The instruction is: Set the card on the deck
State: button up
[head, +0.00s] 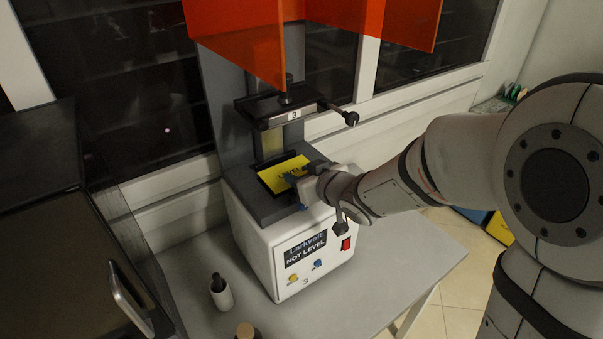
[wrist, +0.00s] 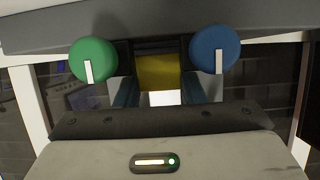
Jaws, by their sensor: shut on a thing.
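My gripper (head: 297,186) reaches in from the right and is shut on the card's near right edge. In the wrist view a yellow surface, likely the card (wrist: 158,72), shows between the two bluish fingers of my gripper (wrist: 160,92). The fingers hide part of the card in the head view.
A black plate carrier (head: 280,105) marked 3 hangs above the deck, with orange panels (head: 245,40) higher up. The machine's front (head: 290,255) reads NOT LEVEL. A small bottle (head: 221,291) stands left of it. Green (wrist: 92,60) and blue (wrist: 215,50) round dials show in the wrist view.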

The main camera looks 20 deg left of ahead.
jog(key=shift+f+b, duration=0.4)
dwell(0.5)
jog(key=o, duration=1.1)
jog(key=v, duration=0.7)
jog(key=shift+s+d+r, duration=0.1)
jog(key=shift+s+d, duration=0.2)
jog(key=d+m+t+h, duration=0.1)
jog(key=d+m+h, duration=0.65)
jog(key=d, duration=1.05)
jog(key=s+d+g+h, duration=0.1)
jog(key=s+d+g, duration=0.1)
jog(key=s, duration=0.3)
jog(key=s+d+m+g, duration=0.1)
jog(key=s+d+g, duration=0.1)
jog(key=s, duration=0.3)
jog(key=s+d+f+m+g+h, duration=0.1)
jog(key=s+d+g, duration=0.1)
jog(key=s, duration=0.3)
jog(key=shift+s+d+m+h, duration=0.15)
jog(key=shift+d+m+h, duration=0.15)
jog(key=shift+d, duration=0.3)
